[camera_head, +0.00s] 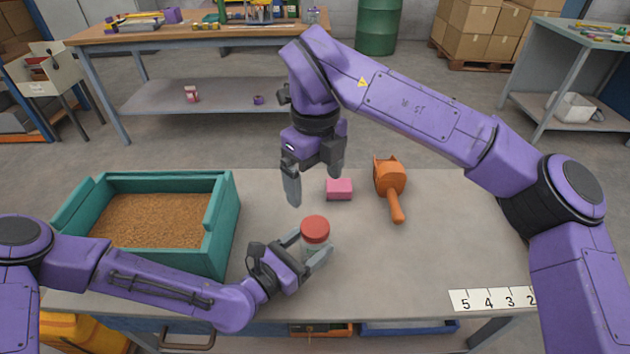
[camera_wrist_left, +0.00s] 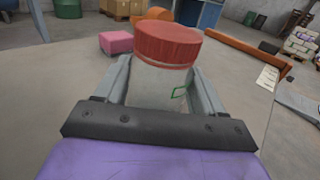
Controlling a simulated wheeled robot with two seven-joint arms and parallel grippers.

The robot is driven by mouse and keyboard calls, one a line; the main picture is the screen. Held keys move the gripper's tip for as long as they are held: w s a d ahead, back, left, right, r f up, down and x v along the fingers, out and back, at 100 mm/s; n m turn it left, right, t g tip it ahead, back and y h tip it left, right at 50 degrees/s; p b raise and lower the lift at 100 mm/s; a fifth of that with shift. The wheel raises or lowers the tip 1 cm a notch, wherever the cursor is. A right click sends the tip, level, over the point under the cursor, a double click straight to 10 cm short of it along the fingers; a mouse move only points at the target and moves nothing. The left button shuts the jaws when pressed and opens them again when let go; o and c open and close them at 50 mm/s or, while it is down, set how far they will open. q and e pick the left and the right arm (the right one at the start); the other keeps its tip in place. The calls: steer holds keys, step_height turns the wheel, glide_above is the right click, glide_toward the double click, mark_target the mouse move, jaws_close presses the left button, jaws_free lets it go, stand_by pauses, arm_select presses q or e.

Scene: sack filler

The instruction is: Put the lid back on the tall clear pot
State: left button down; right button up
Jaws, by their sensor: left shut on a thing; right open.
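The tall clear pot (camera_head: 316,248) stands upright on the table, and it also shows in the left wrist view (camera_wrist_left: 158,86). The red lid (camera_head: 315,228) sits on top of the pot; in the left wrist view the lid (camera_wrist_left: 168,44) covers its mouth, with a thin pale band under its edge. I cannot tell whether it is fully seated. My left gripper (camera_head: 304,254) is shut on the pot's body, one finger on each side, below the lid. My right gripper (camera_head: 317,186) is open and empty, above the table behind the pot.
A pink block (camera_head: 339,189) lies behind the pot, below my right gripper. An orange scoop (camera_head: 390,184) lies to its right. A teal bin (camera_head: 226,222) of brown grain stands at the left. A numbered strip (camera_head: 492,299) lies at the front right. The table's right-middle is clear.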

arm_select(q)
jaws_free()
steer(key=b+v, duration=0.1)
steer(key=v, duration=0.8)
steer(key=shift+s+a, duration=0.2)
steer(key=shift+a, duration=0.15)
steer(key=shift+s+a+r, duration=0.1)
steer(key=shift+s+a, duration=0.1)
steer(key=shift+s, duration=0.1)
